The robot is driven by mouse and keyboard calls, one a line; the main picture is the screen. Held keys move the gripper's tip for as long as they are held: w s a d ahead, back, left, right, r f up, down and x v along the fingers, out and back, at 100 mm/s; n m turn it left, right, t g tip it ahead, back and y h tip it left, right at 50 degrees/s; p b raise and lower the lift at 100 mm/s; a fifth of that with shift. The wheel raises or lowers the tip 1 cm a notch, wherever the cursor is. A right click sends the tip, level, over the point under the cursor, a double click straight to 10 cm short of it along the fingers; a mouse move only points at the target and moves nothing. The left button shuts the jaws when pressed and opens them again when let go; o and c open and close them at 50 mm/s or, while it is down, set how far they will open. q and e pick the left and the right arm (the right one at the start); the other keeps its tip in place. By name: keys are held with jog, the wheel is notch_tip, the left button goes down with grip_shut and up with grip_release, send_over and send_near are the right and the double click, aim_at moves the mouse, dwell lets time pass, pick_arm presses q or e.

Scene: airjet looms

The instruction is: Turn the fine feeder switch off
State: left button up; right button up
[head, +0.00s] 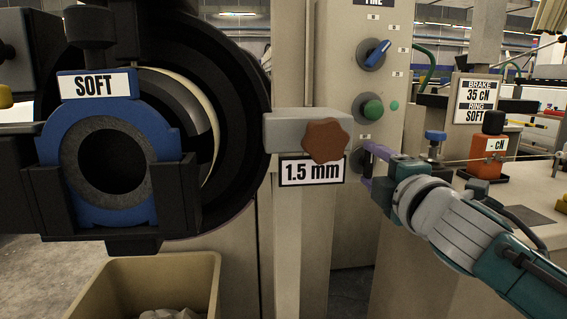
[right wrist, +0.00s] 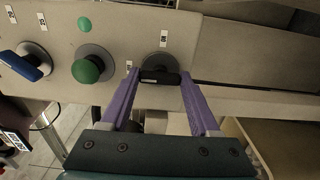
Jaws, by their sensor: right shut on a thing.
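The panel (head: 340,75) under the cut-off "FINE" sign (head: 373,2) carries a blue-handled rotary switch (head: 376,53), a green button (head: 372,110) and, lowest, a black-handled rotary switch (right wrist: 160,77). My right gripper (head: 368,167) is at this lowest switch, its purple fingers shut on the black handle. In the right wrist view the handle lies crosswise between the two fingertips (right wrist: 159,80), along the row of controls. In the head view the fingers partly hide this switch. My left gripper is not in view.
A grey block with a brown star knob (head: 326,141) and a "1.5 mm" sign (head: 311,171) stands just left of my right gripper. A large black feeder with a blue "SOFT" ring (head: 60,135) fills the left. An orange pot (head: 486,160) stands at the right.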

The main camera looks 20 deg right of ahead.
jog(key=o, duration=1.4)
jog(key=shift+c, duration=0.2)
jog(key=shift+s, duration=0.1)
jog(key=shift+s+a, duration=0.1)
jog(key=shift+s, duration=0.1)
jog(key=p+v, duration=0.1)
jog(key=v, duration=0.8)
jog(key=shift+s, duration=0.2)
